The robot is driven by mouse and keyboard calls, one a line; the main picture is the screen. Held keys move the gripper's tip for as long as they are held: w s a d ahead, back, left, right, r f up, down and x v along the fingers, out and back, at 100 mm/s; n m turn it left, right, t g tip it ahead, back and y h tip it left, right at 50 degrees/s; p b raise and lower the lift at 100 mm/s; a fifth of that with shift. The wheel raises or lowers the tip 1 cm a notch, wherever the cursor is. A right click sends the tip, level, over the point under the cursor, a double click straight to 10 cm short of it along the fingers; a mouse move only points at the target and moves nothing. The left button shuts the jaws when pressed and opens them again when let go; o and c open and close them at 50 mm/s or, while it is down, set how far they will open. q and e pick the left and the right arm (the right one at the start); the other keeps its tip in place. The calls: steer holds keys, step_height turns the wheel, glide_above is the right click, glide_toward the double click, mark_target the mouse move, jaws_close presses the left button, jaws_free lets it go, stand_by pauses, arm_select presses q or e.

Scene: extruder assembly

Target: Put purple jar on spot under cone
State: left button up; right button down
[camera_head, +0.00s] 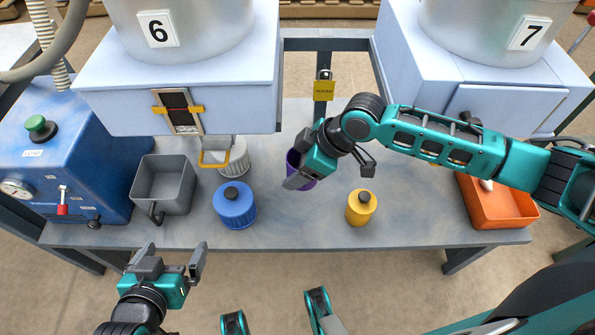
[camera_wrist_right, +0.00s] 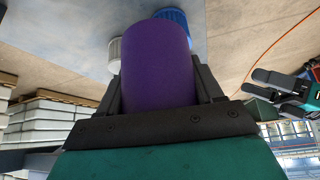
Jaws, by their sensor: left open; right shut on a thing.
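The purple jar (camera_head: 293,159) is at the middle of the table in the head view, largely covered by my right gripper (camera_head: 302,163). In the right wrist view the purple jar (camera_wrist_right: 158,65) sits between the fingers of my right gripper (camera_wrist_right: 158,90), which is shut on it. I cannot tell whether its base touches the table. My left gripper (camera_head: 174,258) is open and empty in front of the table's front edge; it also shows in the right wrist view (camera_wrist_right: 284,90). I cannot make out a cone or the spot under it.
A blue jar (camera_head: 235,206), a white jar (camera_head: 235,162) and a yellow jar (camera_head: 360,208) stand on the table (camera_head: 300,232). A grey bin (camera_head: 163,184) is at left, an orange tray (camera_head: 492,207) at right. Machines 6 (camera_head: 180,80) and 7 (camera_head: 490,70) overhang the back.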

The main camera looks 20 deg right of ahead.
arm_select(q)
steer(key=shift+r, duration=0.2)
arm_select(e)
steer(key=shift+w+r, duration=0.1)
steer(key=shift+r, duration=0.55)
arm_select(q)
steer(key=shift+d, duration=0.15)
arm_select(e)
steer(key=shift+r, duration=0.1)
steer(key=shift+r, duration=0.25)
arm_select(q)
steer(key=s+a+r+p, duration=0.1)
steer(key=a+r+p, duration=0.2)
steer(key=r+p, duration=0.5)
steer(key=p, duration=0.4)
steer(key=shift+y, duration=0.4)
arm_select(e)
steer(key=d+r+m+t+h, duration=0.1)
steer(key=d+r+m+h, duration=0.2)
steer(key=r, duration=1)
steer(key=s+d+r+m+t+h, duration=0.1)
steer(key=d+r+m, duration=0.3)
steer(key=r+m, duration=0.5)
step_height(320, 180, up, 4)
steer(key=shift+d+r+m+t+h, duration=0.1)
steer(key=shift+d+m+t+h, duration=0.2)
steer(key=shift+t+h, duration=0.55)
arm_select(q)
steer(key=shift+s+f, duration=0.15)
steer(key=shift+s, duration=0.1)
